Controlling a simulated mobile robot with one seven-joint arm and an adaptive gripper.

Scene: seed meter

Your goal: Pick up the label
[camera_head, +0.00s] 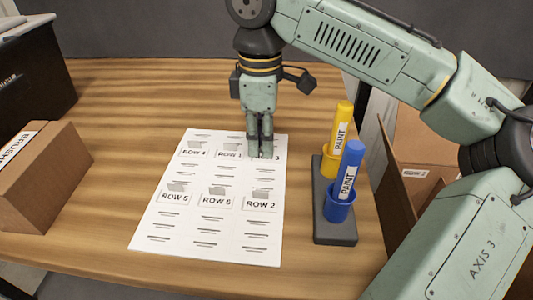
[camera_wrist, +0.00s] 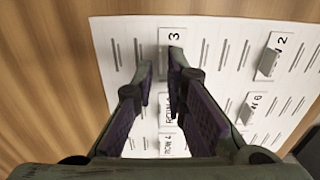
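Several white labels with grey tabs lie on a white printed sheet (camera_head: 150,230). The far row reads ROW 4 (camera_head: 194,152), ROW 1 (camera_head: 230,153) and a partly hidden label ending in 3 (camera_head: 275,157). The near row reads ROW 5 (camera_head: 174,198), ROW 6 (camera_head: 216,201) and ROW 2 (camera_head: 260,206). My gripper (camera_head: 261,156) points down over the label ending in 3. In the wrist view its fingertips (camera_wrist: 161,64) are a little apart, beside that label (camera_wrist: 174,37). I cannot tell whether they touch its tab.
A dark holder (camera_head: 335,231) right of the sheet carries a yellow paint marker (camera_head: 341,127) and a blue paint marker (camera_head: 351,170) in cups. A brown box (camera_head: 45,180) stands at left, a black case (camera_head: 35,75) behind it. The wooden table's back is clear.

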